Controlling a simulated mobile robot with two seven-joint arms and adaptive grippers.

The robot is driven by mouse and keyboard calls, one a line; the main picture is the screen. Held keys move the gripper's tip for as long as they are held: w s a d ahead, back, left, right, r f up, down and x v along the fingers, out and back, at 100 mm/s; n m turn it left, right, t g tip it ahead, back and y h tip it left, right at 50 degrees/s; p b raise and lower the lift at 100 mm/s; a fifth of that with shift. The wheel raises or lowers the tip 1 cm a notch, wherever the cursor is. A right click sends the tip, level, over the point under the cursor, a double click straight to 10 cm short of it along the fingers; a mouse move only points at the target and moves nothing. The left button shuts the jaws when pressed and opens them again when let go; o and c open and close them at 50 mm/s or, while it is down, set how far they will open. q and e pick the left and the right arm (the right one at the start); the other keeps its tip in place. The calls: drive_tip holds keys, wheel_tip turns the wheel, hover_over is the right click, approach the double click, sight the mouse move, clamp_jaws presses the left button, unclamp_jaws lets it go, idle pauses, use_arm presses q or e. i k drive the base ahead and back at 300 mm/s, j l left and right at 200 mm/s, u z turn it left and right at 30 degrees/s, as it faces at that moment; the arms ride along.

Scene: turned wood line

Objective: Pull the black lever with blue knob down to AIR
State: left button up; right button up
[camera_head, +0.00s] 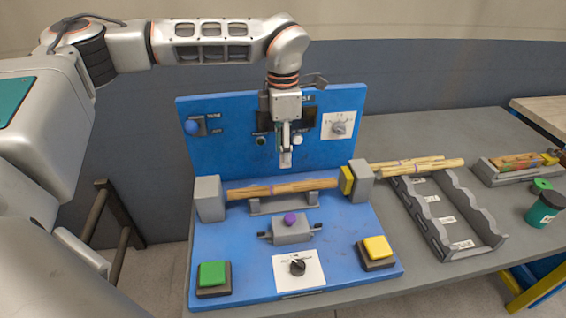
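The blue knob (192,127) of the black lever (208,125) is at the upper left of the upright blue panel. Small labels beside the lever are too small to read surely; the knob stands out to the left, roughly midway between them. My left gripper (285,160) points down in front of the middle of the panel, to the right of the lever and apart from it. Its fingers look narrow from here, so I cannot tell whether they are open or shut; nothing shows in them. My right gripper is not in view.
The blue panel (230,160) also carries a dial (340,128), partly hidden small buttons and a dark display. Below are a wooden rod (285,188), a purple knob (290,219), a green button (213,273) and a yellow button (377,248). A grey rack (440,235) stands right.

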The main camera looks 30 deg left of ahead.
sight(192, 126)
drive_tip(key=k, duration=1)
